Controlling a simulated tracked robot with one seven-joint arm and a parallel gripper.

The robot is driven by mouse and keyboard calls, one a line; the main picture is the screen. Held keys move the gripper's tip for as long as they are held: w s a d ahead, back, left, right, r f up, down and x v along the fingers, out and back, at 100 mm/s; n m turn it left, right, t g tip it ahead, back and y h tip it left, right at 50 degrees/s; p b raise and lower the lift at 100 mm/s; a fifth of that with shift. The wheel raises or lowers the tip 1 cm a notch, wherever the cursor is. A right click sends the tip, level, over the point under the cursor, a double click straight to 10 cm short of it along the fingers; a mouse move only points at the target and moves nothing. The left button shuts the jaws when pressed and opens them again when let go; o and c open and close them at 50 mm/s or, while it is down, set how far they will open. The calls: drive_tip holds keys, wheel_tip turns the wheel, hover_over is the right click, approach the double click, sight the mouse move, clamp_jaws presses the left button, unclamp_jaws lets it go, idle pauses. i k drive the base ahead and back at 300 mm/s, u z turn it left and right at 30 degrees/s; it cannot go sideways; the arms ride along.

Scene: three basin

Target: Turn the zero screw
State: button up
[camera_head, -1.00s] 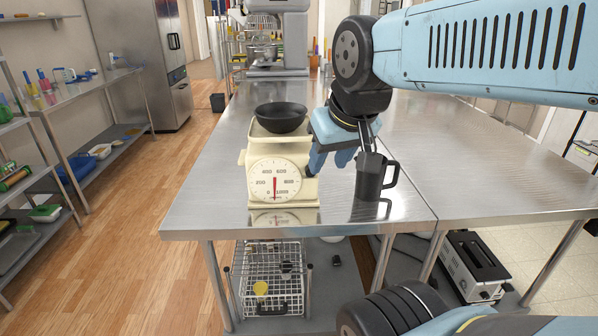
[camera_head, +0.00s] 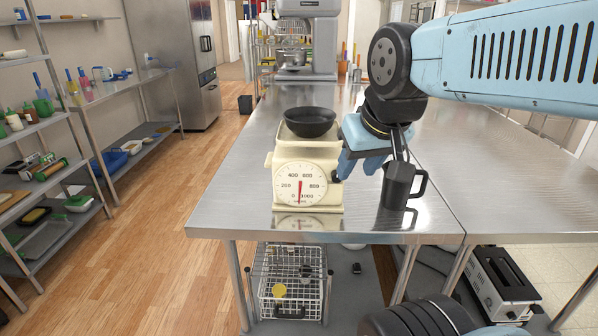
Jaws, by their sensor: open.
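A cream kitchen scale (camera_head: 318,155) stands on the metal table, its round dial (camera_head: 300,185) facing me and the red pointer hanging near zero. A black bowl (camera_head: 310,122) sits on top. A small dark piece (camera_head: 336,177) shows at the scale's right side; I cannot tell whether it is the zero screw or a fingertip. My gripper (camera_head: 358,166), with blue fingers pointing down, is open just right of the scale. I cannot tell whether it touches the scale.
The metal table (camera_head: 240,200) is clear left of the scale and to the far right. A stand mixer (camera_head: 308,40) stands at the back. A wire basket (camera_head: 290,285) and a toaster (camera_head: 503,280) are below the table. Shelves (camera_head: 40,150) line the left wall.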

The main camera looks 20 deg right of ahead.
sight(335, 179)
drive_tip(key=u, duration=1.3)
drive_tip(key=k, duration=1.9)
drive_tip(key=z, duration=0.8)
drive_tip(key=i, duration=1)
drive_tip(key=u, duration=0.1)
